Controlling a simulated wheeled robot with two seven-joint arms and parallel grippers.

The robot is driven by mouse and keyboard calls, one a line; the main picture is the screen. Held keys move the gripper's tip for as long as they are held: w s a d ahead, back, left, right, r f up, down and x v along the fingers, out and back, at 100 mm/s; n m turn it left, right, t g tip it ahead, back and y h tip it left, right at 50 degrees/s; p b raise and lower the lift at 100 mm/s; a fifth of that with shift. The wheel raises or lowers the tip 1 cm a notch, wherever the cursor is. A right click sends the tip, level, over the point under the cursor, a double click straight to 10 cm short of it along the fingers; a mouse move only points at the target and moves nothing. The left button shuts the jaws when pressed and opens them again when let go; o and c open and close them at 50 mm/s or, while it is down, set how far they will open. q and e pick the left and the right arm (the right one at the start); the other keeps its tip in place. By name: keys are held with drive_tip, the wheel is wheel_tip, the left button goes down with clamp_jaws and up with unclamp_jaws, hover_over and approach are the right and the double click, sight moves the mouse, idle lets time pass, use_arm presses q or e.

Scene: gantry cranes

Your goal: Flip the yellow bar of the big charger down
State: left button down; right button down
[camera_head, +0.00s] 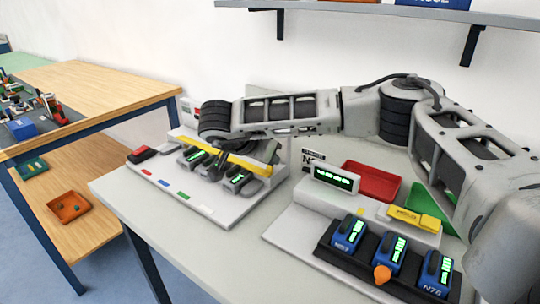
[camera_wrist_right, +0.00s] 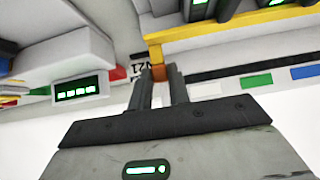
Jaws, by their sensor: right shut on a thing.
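The big charger (camera_head: 218,207) is the pale unit on the left of the table, with several green-lit batteries. Its yellow bar (camera_head: 235,161) crosses over the batteries on a slant; how far it is tilted is hard to tell. My right arm reaches in from the right and partly covers the charger. In the right wrist view my right gripper (camera_wrist_right: 161,80) is shut on one end of the yellow bar (camera_wrist_right: 230,28), beside an orange-brown piece between the fingertips. In the head view the fingertips are hard to make out. My left gripper is not in view.
A smaller charger (camera_head: 310,232) with several blue batteries stands on the right, an orange knob (camera_head: 382,274) at its front. Red (camera_head: 371,180) and green (camera_head: 425,203) trays lie behind it. A wall shelf (camera_head: 400,10) is above. A wooden table (camera_head: 95,95) stands at left.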

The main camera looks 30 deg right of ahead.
drive_tip(key=shift+a+f+h, duration=0.1)
drive_tip(key=shift+a+h, duration=0.2)
drive_tip(key=shift+h, duration=0.3)
drive_tip(key=shift+s+a+t+h+b, duration=0.15)
drive_tip(key=shift+t+h+b, duration=0.15)
drive_tip(key=shift+h, duration=0.1)
drive_tip(key=c, duration=1.3)
unclamp_jaws()
drive_tip(key=shift+a, duration=0.1)
drive_tip(key=v, duration=1.5)
drive_tip(key=shift+s+a, duration=0.2)
drive_tip(key=shift+a, duration=0.1)
